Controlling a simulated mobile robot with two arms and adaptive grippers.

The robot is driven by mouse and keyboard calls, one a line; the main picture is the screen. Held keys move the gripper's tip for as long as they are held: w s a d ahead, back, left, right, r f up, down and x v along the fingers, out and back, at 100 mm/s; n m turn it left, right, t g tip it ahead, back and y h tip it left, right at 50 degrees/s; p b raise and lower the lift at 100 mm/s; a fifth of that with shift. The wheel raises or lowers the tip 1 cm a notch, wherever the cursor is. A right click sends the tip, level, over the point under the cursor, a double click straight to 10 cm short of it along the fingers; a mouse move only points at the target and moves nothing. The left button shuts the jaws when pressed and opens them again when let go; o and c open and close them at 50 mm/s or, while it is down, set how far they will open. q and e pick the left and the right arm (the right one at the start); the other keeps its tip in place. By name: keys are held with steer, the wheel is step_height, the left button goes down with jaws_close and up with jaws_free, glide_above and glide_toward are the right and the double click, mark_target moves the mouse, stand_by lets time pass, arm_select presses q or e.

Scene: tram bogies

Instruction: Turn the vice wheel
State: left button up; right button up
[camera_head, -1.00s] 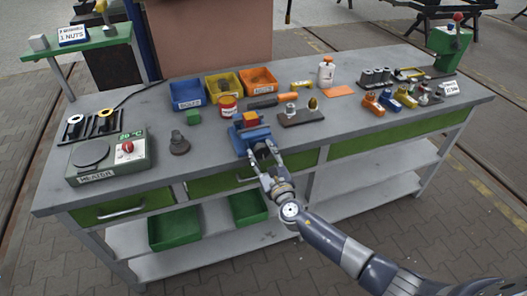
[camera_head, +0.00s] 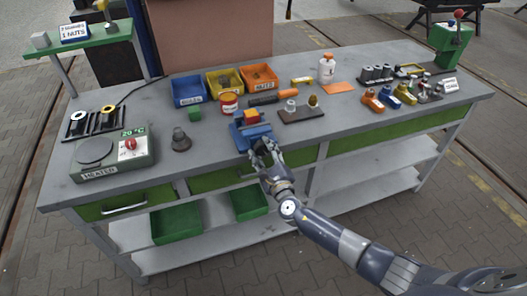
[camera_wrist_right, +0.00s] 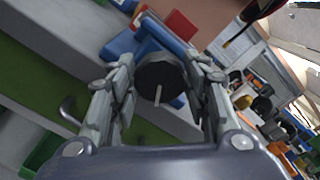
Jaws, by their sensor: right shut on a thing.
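The blue vice (camera_head: 250,130) stands at the front edge of the workbench, with a red and orange block (camera_head: 247,117) in its top. In the right wrist view the vice (camera_wrist_right: 150,38) shows behind its dark round wheel (camera_wrist_right: 160,80), which has a light pin pointing toward me. My right gripper (camera_head: 264,155) is at the front of the vice, and it also shows in the right wrist view (camera_wrist_right: 160,88). Its two fingers stand on either side of the wheel, shut on it. In the head view the gripper mostly hides the wheel. My left gripper is not in view.
A heater (camera_head: 112,155) stands at the left of the bench (camera_head: 330,130). Blue (camera_head: 188,91), yellow (camera_head: 224,82) and orange (camera_head: 259,77) bins stand behind the vice. A red-and-white tin (camera_head: 228,103) and a green cube (camera_head: 194,114) are close by. Drawers lie below the bench edge.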

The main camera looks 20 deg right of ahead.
steer(key=o, duration=1.1)
steer(key=shift+c, duration=0.2)
steer(key=s, duration=1.2)
steer(key=shift+d, duration=0.2)
